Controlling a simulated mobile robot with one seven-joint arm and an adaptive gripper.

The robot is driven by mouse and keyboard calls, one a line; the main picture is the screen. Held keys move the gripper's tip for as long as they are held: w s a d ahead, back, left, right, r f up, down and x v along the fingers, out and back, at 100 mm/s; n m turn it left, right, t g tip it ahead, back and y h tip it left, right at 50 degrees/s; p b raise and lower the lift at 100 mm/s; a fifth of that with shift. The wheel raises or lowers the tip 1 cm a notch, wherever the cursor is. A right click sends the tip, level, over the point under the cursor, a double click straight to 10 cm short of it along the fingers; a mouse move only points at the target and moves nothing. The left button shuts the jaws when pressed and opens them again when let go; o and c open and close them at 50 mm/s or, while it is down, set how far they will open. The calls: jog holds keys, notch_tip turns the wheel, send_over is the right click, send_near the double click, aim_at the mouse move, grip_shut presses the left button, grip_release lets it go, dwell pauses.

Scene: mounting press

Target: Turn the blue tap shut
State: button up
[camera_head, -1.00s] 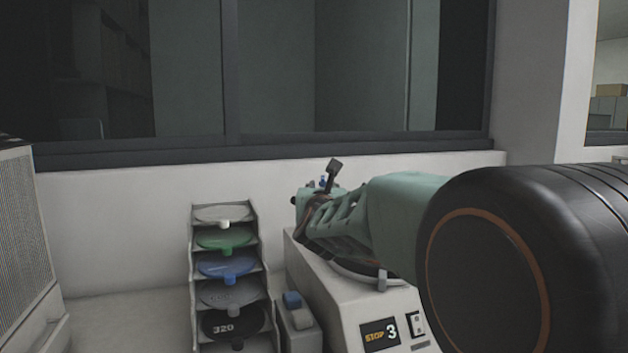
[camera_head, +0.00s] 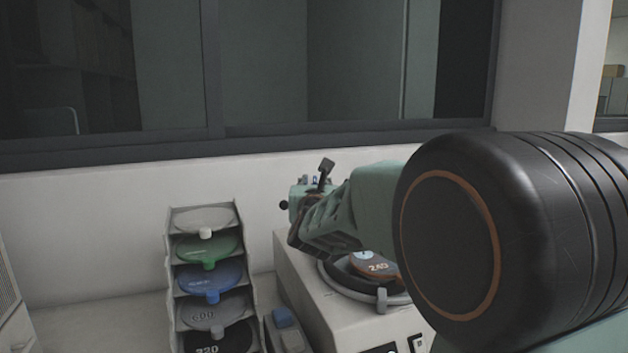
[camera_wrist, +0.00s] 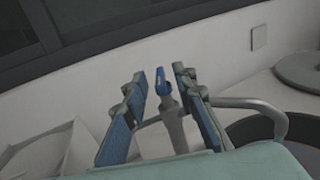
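The blue tap (camera_wrist: 163,83) stands on a grey stem (camera_wrist: 175,128) in the wrist view, between the two fingers of my gripper (camera_wrist: 160,88). The fingers have blue pads and are apart, with a visible gap on each side of the tap. I cannot tell how deep the tap sits between them. In the head view my gripper (camera_head: 303,203) reaches over the back of the grey machine (camera_head: 335,325). Only a tiny blue bit of the tap (camera_head: 314,181) shows there, and the rest is hidden behind my gripper.
The machine's round platen carries an orange disc (camera_head: 376,266) marked 240. A curved grey pipe (camera_wrist: 250,105) runs right of my fingers. The wall is close behind.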

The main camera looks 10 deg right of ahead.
grip_shut()
